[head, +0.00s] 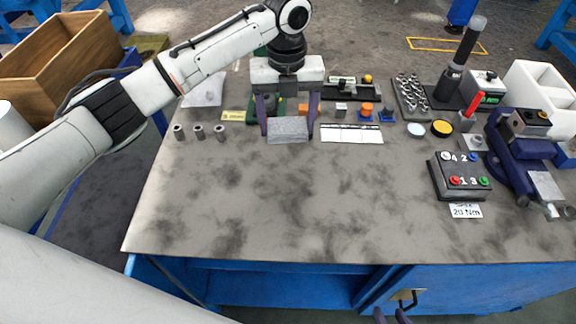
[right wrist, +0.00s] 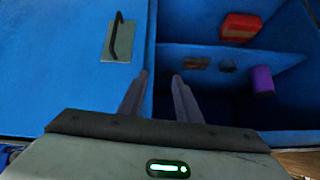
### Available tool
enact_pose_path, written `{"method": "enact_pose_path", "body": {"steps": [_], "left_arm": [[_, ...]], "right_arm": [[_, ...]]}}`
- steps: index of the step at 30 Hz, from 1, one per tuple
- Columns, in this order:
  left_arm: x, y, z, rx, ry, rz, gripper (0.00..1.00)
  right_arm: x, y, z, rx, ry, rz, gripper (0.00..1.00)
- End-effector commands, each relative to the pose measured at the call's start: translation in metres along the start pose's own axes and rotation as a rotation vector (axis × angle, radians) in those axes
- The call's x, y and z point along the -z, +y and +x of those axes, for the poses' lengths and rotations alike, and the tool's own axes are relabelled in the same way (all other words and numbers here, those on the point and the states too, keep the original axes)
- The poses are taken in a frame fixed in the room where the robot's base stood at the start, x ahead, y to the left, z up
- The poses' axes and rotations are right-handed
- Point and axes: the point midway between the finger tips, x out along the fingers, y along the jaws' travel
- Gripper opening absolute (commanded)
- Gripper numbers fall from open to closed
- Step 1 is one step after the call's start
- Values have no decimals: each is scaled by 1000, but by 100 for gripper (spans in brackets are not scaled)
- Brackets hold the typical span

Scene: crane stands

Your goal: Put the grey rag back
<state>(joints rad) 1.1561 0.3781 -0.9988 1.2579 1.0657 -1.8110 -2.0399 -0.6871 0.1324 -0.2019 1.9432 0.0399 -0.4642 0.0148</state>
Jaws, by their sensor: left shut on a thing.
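The grey rag (head: 287,130) is a speckled, folded block at the back middle of the worktable (head: 300,200). My left gripper (head: 288,126) points down over it, with one dark purple finger at each side of the rag, and is shut on it. Whether the rag touches the tabletop I cannot tell. My right gripper (head: 393,316) shows only its fingertips at the bottom edge of the head view. In the right wrist view its fingers (right wrist: 160,85) stand apart with nothing between them.
A white segmented strip (head: 351,133) lies right of the rag. Several small grey cylinders (head: 198,131) stand to its left. A black button box (head: 460,176) and a purple vise (head: 515,155) are at right. An open blue cabinet (right wrist: 220,55) holds a red box (right wrist: 240,27) and a purple cylinder (right wrist: 262,80).

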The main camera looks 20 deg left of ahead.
Motion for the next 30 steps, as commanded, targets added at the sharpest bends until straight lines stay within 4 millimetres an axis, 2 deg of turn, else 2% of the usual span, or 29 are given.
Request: {"method": "enact_pose_path", "body": {"steps": [6, 24, 30], "left_arm": [[-2, -2, 19, -2, 2, 115, 52], [-2, -2, 102, 0, 1, 116, 52], [-2, -3, 106, 1, -1, 117, 52]], "right_arm": [[-2, 0, 2, 1, -1, 0, 31], [-3, 0, 4, 1, 0, -1, 31], [-2, 0, 4, 1, 1, -1, 31]]}}
